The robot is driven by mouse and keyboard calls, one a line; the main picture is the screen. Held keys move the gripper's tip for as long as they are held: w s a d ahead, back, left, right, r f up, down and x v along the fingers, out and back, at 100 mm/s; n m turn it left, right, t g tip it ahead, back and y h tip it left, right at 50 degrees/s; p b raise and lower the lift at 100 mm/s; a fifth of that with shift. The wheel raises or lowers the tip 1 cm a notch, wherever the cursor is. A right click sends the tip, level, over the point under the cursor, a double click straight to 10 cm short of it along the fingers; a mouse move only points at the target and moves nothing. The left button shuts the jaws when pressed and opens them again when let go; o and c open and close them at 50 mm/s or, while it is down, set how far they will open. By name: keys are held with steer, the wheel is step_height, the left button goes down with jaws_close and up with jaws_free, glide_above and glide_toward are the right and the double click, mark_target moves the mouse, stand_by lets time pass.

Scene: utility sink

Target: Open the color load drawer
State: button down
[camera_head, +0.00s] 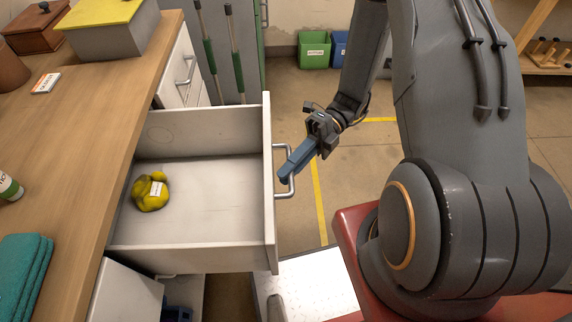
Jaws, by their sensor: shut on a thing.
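A white drawer (191,258) is pulled well out from under the wooden counter, and its inside shows. A yellow lumpy bundle with a white label (150,193) lies in it on the left. My gripper (287,175) is at the metal bar handle (291,186) on the drawer's front, shut on it. The blue fingers hide part of the handle. I cannot read any label naming the drawer.
The wooden counter (75,130) holds a grey box with a yellow lid (110,27), a wooden box (36,28) and folded teal cloths (22,268). Another drawer front (180,72) is closed behind. Green and blue bins (314,50) stand by the far wall. Floor beyond the drawer is clear.

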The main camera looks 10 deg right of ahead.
stand_by(0.3)
steer(key=c, duration=2.1)
jaws_free()
steer(key=shift+d, duration=0.1)
steer(key=b+v, duration=0.1)
steer(key=v, duration=0.6)
steer(key=shift+w+d+b, duration=0.2)
steer(key=shift+d+b, duration=0.1)
